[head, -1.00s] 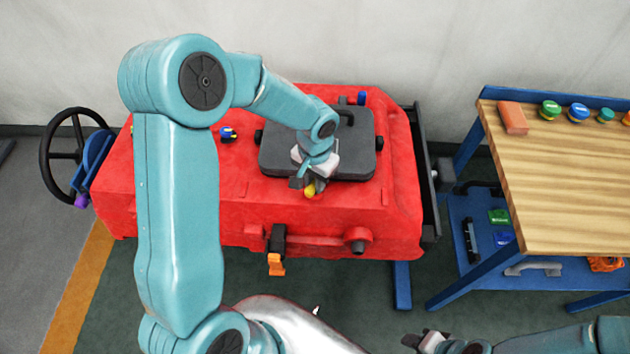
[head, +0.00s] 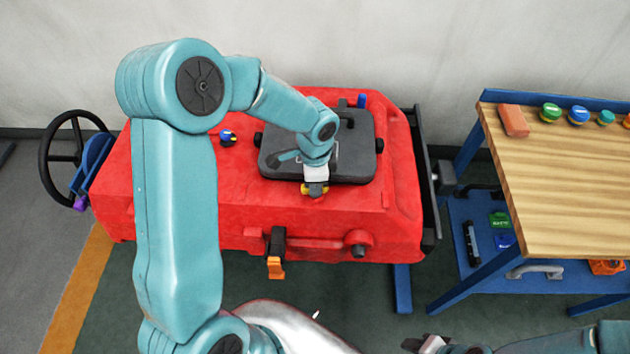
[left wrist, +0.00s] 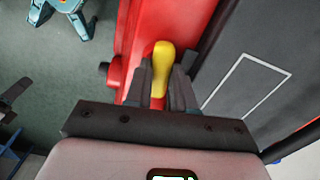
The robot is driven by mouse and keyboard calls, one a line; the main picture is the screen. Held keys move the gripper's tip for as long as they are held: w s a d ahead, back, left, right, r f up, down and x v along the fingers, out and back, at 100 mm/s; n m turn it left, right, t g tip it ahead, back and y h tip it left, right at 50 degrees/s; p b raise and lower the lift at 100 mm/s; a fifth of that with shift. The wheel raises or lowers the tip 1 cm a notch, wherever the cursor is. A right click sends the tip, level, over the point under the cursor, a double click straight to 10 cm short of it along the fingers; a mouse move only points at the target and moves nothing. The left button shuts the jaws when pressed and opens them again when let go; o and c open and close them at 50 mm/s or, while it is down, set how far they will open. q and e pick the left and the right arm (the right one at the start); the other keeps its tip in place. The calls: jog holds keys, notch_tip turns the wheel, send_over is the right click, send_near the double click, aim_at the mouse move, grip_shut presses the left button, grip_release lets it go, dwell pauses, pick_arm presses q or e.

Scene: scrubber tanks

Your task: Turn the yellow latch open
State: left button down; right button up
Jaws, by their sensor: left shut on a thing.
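The yellow latch (head: 306,189) is at the front edge of the dark grey lid (head: 352,165) on the red tank (head: 240,205). My left gripper (head: 315,188) is shut on the latch and covers its middle in the head view, with yellow showing on both sides. In the left wrist view the yellow latch (left wrist: 163,58) stands between the two dark fingers of the left gripper (left wrist: 160,82), its rounded end beyond them. The lid lies flat on the tank. My right gripper (head: 425,343) is at the bottom edge, partly cut off; its jaws are unclear.
A wooden-topped bench (head: 560,170) with a brick and several coloured knobs stands at the right. A black handwheel (head: 75,158) is at the tank's left end. An orange-handled valve (head: 275,266) hangs at the tank's front. The floor in front is mostly clear.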

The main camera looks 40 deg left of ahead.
pick_arm(q)
jog(key=shift+w+r+m, duration=0.1)
jog(key=shift+r+m, duration=0.05)
jog(key=shift+m, duration=0.85)
jog(key=c, duration=1)
grip_release()
jog(key=shift+o, duration=0.2)
notch_tip(320, 180, up, 16)
jog(key=shift+r, duration=0.15)
